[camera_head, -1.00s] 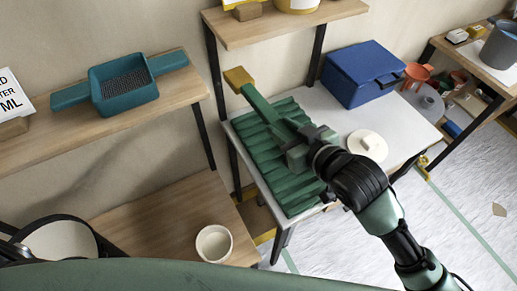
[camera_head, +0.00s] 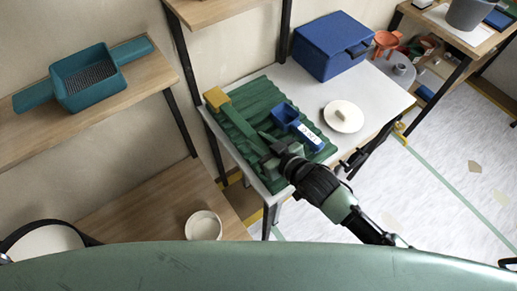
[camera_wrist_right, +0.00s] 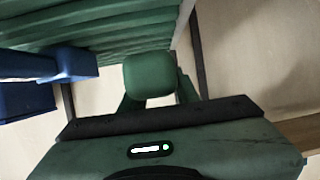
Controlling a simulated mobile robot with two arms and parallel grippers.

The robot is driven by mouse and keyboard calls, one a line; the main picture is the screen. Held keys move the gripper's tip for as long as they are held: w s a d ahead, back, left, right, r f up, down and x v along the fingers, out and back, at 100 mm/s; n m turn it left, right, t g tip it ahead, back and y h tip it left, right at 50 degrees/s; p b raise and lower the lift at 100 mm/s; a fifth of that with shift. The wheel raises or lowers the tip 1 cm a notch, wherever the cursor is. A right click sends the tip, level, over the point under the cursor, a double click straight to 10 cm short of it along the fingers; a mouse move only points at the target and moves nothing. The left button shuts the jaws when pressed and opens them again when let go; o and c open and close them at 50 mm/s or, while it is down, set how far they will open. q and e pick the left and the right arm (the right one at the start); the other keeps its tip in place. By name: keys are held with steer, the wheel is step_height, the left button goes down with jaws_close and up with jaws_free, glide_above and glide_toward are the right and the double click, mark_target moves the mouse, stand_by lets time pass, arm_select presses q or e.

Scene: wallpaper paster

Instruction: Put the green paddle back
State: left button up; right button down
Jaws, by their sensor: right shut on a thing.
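The green paddle (camera_head: 240,123) has a long green shaft and a yellow end (camera_head: 217,98). It lies along the left side of the green ridged mat (camera_head: 268,92), at or just above its surface; I cannot tell if it touches. My right gripper (camera_head: 271,157) is shut on the near end of its handle. In the right wrist view, the green handle end (camera_wrist_right: 150,76) sits between my fingers. A blue paddle (camera_head: 286,115) with a white label lies on the mat to the right. It also shows in the right wrist view (camera_wrist_right: 75,64). My left gripper is out of view.
The mat is on a white-topped table (camera_head: 305,92). A blue box (camera_head: 328,48) and a white round lid (camera_head: 343,116) stand on it. A shelf at left holds a teal sieve tray (camera_head: 88,78). A white cup (camera_head: 204,226) is on the lower wooden surface.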

step_height(320, 180, down, 3)
steer(key=shift+f, duration=0.15)
steer(key=shift+f+p, duration=0.3)
steer(key=shift+p, duration=0.05)
steer(key=shift+f, duration=0.25)
steer(key=shift+f, duration=0.2)
steer(key=c, duration=1.1)
jaws_free()
steer(key=shift+o, duration=0.2)
